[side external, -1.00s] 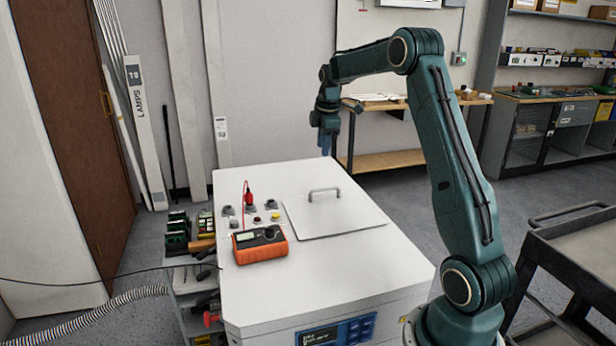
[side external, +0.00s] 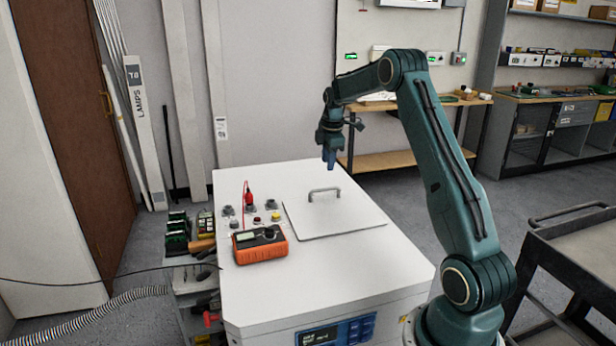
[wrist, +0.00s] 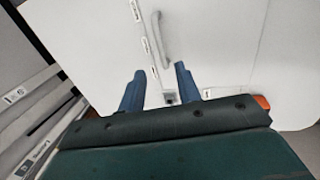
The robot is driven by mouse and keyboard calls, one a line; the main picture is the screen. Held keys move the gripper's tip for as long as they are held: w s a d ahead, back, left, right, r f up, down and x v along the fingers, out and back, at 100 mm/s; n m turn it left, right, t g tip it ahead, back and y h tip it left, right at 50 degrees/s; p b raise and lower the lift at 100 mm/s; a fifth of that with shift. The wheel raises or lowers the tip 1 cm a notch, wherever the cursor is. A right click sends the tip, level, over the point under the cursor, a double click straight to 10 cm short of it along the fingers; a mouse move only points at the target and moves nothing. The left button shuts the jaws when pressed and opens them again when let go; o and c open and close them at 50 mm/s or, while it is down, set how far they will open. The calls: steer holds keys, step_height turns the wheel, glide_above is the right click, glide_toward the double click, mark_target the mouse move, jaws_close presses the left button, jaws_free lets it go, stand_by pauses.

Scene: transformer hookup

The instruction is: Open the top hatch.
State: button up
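The top hatch (side external: 336,222) is a flat pale panel lying closed on the white cabinet top. Its grey bar handle (side external: 324,191) stands up near its back edge. My gripper (side external: 330,165) hangs fingers down in the air above and behind the handle, apart from it. In the wrist view my two blue fingers (wrist: 158,80) are spread with nothing between them. The handle also shows in the wrist view (wrist: 160,40), beyond the fingertips. The hatch fills much of the wrist view's upper right (wrist: 215,50).
An orange multimeter (side external: 262,246) sits on the cabinet top (side external: 300,275) left of the hatch. A red plug with a lead (side external: 249,197) and several terminals stand behind it. A dark cart (side external: 570,250) is at the right. The cabinet's front right top is clear.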

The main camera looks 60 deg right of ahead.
mark_target(325, 190)
steer(key=f, duration=0.3)
steer(key=w+d+f, duration=0.1)
steer(key=f, duration=0.5)
steer(key=shift+w+d+f, duration=0.15)
steer(key=shift+f, duration=0.15)
jaws_close()
